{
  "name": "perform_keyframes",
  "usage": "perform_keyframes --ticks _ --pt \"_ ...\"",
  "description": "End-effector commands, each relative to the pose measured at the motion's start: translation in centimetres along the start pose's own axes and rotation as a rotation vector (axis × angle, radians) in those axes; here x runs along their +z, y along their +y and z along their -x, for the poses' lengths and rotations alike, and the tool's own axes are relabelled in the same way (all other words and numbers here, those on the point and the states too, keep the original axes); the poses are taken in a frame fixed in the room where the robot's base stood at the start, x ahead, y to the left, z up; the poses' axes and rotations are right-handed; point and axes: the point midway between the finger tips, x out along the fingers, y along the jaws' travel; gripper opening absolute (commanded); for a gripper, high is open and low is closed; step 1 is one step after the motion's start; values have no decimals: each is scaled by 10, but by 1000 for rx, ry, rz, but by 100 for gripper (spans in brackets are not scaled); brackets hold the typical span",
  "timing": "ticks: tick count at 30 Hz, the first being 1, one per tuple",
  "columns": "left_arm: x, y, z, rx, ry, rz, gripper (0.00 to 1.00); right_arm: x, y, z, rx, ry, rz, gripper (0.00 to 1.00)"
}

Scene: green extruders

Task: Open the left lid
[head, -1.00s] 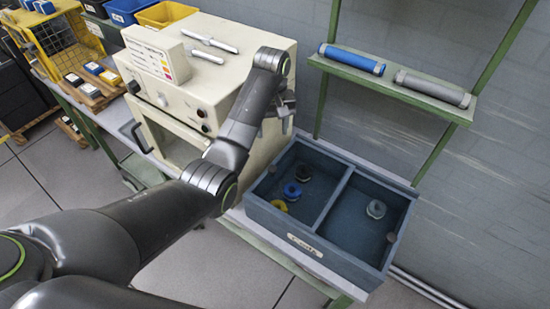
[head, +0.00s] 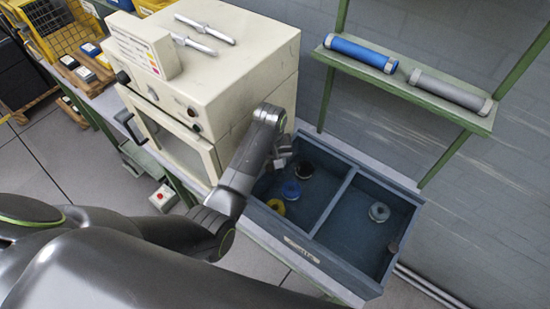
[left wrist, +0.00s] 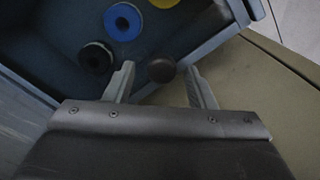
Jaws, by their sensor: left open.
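A blue-grey box (head: 276,236) with two compartments stands on the bench. My left gripper (head: 284,153) is over the back left corner of this compartment. In the left wrist view its fingers are open, and a dark round knob (left wrist: 161,69) appears between the fingertips, with a gap on each side. I cannot tell their height difference. My right gripper is not in view.
A cream machine (head: 240,70) stands close left of the box. A green shelf (head: 440,108) with blue and grey cylinders is above and behind.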

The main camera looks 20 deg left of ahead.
Motion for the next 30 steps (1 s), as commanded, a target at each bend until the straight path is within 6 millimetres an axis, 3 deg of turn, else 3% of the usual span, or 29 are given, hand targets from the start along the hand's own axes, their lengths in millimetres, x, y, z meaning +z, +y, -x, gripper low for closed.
perform_keyframes --ticks 9,20,30 --pt "2 -1 -3 0 -1 1 49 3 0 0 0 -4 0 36" --pt "1 -1 -2 0 0 1 2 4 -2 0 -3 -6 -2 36" --pt "-3 6 -4 1 1 0 0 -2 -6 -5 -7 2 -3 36"
